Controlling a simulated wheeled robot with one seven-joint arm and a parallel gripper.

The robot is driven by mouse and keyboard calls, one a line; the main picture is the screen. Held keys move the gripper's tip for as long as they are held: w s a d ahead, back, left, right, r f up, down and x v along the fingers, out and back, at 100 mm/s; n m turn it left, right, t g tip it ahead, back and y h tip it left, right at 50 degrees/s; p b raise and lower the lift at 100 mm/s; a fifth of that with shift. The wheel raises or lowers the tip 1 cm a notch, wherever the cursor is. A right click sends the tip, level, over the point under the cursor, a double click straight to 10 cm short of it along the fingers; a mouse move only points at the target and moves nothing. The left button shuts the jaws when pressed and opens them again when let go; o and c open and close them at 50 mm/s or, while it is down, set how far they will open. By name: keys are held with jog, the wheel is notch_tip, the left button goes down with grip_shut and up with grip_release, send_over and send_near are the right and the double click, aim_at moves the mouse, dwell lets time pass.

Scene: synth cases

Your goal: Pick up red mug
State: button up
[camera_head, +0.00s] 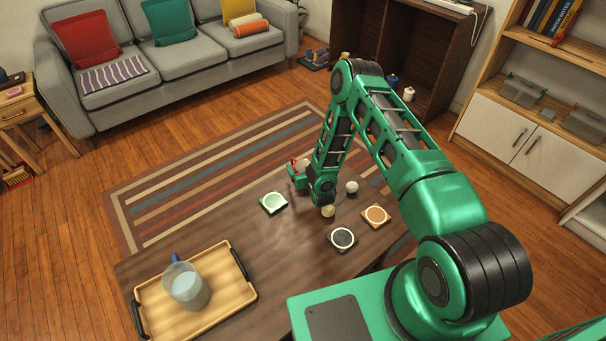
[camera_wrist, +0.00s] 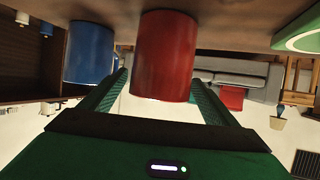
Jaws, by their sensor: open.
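The red mug (camera_wrist: 166,58) fills the middle of the wrist view, which shows the scene upside down with the tabletop along the top edge. It stands on the table. My gripper (camera_wrist: 158,82) is open, with one green finger on each side of the mug; I cannot tell whether they touch it. In the head view, my gripper (camera_head: 297,177) is low over the far end of the dark table, and only a small red patch of the mug (camera_head: 299,162) shows behind it. The mug's handle is not visible.
A blue mug (camera_wrist: 89,52) stands close beside the red one in the wrist view. Green (camera_head: 274,203), black-centred (camera_head: 342,239) and orange (camera_head: 377,216) coasters lie nearby, with small pale items (camera_head: 351,187) among them. A wooden tray (camera_head: 234,291) holds a clear jug (camera_head: 186,286).

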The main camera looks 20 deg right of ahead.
jog(key=shift+w, duration=0.1)
jog(key=c, duration=1.3)
